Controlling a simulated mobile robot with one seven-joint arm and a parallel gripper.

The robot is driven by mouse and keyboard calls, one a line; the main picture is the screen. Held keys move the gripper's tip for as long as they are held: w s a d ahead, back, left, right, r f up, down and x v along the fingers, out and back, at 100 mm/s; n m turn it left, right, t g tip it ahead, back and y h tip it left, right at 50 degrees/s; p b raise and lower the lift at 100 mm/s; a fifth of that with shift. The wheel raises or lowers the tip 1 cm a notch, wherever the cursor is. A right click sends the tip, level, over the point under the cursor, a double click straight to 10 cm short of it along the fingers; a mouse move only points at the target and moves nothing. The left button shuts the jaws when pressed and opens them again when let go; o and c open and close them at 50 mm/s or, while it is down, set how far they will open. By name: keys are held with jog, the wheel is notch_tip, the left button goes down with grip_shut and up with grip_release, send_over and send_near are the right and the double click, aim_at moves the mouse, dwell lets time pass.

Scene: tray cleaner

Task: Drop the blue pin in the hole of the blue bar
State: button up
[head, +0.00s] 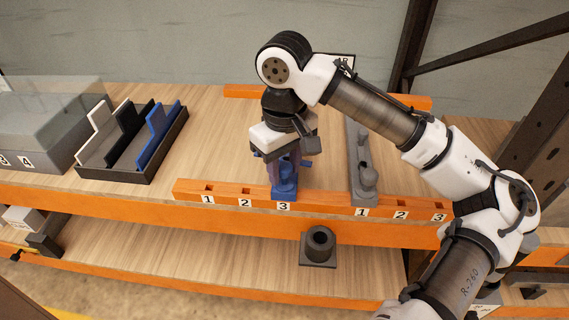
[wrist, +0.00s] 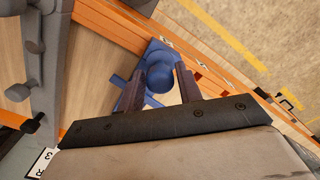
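The blue bar (wrist: 120,83) runs back from slot 3 of the front orange rail, mostly hidden behind my gripper in the head view. Its blue front end (head: 284,195) sits at the rail. The blue pin (wrist: 159,74) shows as a rounded cylinder over this end in the wrist view. My gripper (wrist: 161,80) points down there, its dark fingers apart, one on each side of the pin. I cannot tell whether they touch it. The hole is hidden, and I cannot tell how deep the pin sits.
A grey bar (head: 358,150) with a grey knob (head: 368,177) lies to the right. A dark tray (head: 165,160) with white, black and blue pieces stands at left, beside a clear-lidded grey box (head: 45,160). A dark hollow cylinder (head: 319,243) stands on the lower shelf.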

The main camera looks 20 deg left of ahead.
jog(key=o, duration=0.3)
notch_tip(320, 180, up, 14)
jog(key=shift+f, duration=0.1)
dwell(0.5)
dwell(0.4)
